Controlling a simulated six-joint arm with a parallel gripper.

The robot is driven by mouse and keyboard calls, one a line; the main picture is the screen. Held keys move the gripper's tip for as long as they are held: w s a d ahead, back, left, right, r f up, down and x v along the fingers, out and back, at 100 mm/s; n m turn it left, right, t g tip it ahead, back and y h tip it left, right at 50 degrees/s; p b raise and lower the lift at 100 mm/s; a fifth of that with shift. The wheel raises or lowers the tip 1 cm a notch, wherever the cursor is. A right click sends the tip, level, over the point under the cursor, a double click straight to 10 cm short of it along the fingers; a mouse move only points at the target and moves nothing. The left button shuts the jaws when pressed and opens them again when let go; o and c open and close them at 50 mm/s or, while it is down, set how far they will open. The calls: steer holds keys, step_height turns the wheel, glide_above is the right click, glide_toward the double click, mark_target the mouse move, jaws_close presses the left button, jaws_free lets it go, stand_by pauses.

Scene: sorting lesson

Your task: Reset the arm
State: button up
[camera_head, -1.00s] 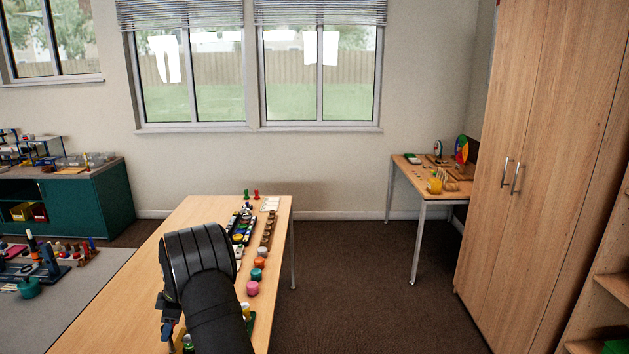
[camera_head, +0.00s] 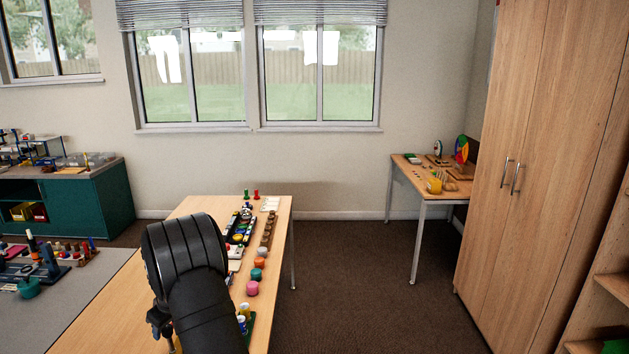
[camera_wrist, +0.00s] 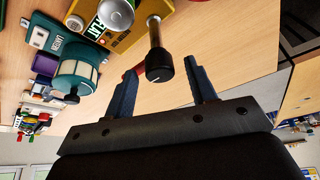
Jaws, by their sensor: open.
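My gripper (camera_wrist: 162,92) is open in the wrist view. Its two blue fingers stand apart with nothing held between them. In the head view my black arm rises over the near part of the wooden table (camera_head: 105,318). The gripper itself is mostly hidden there behind and below my arm.
In the wrist view a yellow box (camera_wrist: 128,38) and a green-and-white drum (camera_wrist: 78,72) lie near the fingers. In the head view, a pink piece (camera_head: 252,288) and an orange piece (camera_head: 260,264) line the table's right side. Open floor (camera_head: 345,290) lies right of it.

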steer(key=shift+m+t, duration=0.4)
steer(key=shift+m, duration=0.7)
steer(key=o, duration=0.9)
steer(key=shift+h, duration=0.3)
steer(key=shift+o, duration=0.9)
steer(key=shift+d+r+m, duration=0.1)
steer(key=shift+r+m, duration=0.05)
steer(key=shift+m, duration=0.15)
steer(key=s+d+r+m, duration=0.4)
steer(key=d+r+m, duration=0.6)
steer(key=d, duration=0.2)
steer(key=x, duration=0.9)
steer(key=shift+a+f, duration=0.3)
steer(key=shift+a, duration=0.05)
steer(key=shift+r, duration=0.15)
